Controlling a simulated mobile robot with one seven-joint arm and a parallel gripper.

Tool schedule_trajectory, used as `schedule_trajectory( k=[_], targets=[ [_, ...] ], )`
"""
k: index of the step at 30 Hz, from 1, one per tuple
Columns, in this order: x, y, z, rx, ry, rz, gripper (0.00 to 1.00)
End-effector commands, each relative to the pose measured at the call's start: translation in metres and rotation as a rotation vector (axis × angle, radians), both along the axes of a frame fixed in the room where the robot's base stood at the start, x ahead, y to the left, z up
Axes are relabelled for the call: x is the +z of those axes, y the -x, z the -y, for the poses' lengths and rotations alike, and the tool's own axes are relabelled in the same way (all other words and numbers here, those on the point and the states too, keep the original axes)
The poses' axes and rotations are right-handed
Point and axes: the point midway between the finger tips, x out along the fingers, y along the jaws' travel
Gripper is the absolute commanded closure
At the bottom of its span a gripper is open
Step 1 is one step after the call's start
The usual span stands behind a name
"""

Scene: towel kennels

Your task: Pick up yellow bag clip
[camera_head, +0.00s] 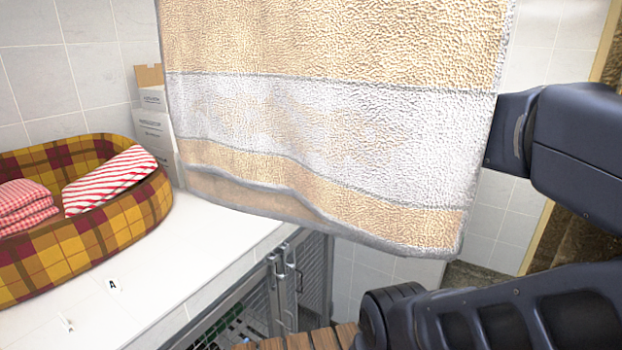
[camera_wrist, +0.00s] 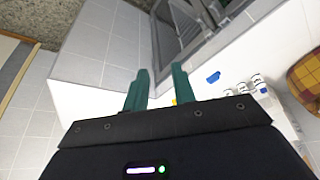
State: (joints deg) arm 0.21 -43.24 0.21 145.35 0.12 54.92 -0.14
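A small yellow patch, likely the yellow bag clip (camera_wrist: 174,102), shows in the wrist view beside my right finger, low between the fingers. Most of it is hidden by my gripper's body. It lies over the white counter top. My gripper (camera_wrist: 160,70) has two teal fingers spread apart with nothing seen held between their tips. In the head view a large beige and white towel (camera_head: 330,125) hangs in front of my arm and hides my gripper. No yellow clip shows in that view.
A blue object (camera_wrist: 213,77) and several small white containers (camera_wrist: 240,88) lie to the right. A plaid pet bed (camera_head: 90,245) with folded red-striped towels (camera_head: 108,180) stands on the counter (camera_head: 215,235). Boxes (camera_head: 153,125) stand behind. Metal kennel doors (camera_head: 285,285) are below.

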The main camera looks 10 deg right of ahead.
Motion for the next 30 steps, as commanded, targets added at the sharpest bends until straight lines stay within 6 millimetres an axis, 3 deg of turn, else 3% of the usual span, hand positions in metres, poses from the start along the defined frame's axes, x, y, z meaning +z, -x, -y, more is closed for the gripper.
schedule_trajectory(
  k=[8,10,20,30],
  targets=[
    [0.000,0.000,0.000,0.000,0.000,0.000,0.74],
    [0.000,0.000,0.000,0.000,0.000,0.000,0.63],
    [0.000,-0.002,-0.001,0.006,-0.012,-0.005,0.63],
    [-0.005,-0.035,-0.017,0.107,-0.252,-0.123,0.63]
  ],
)
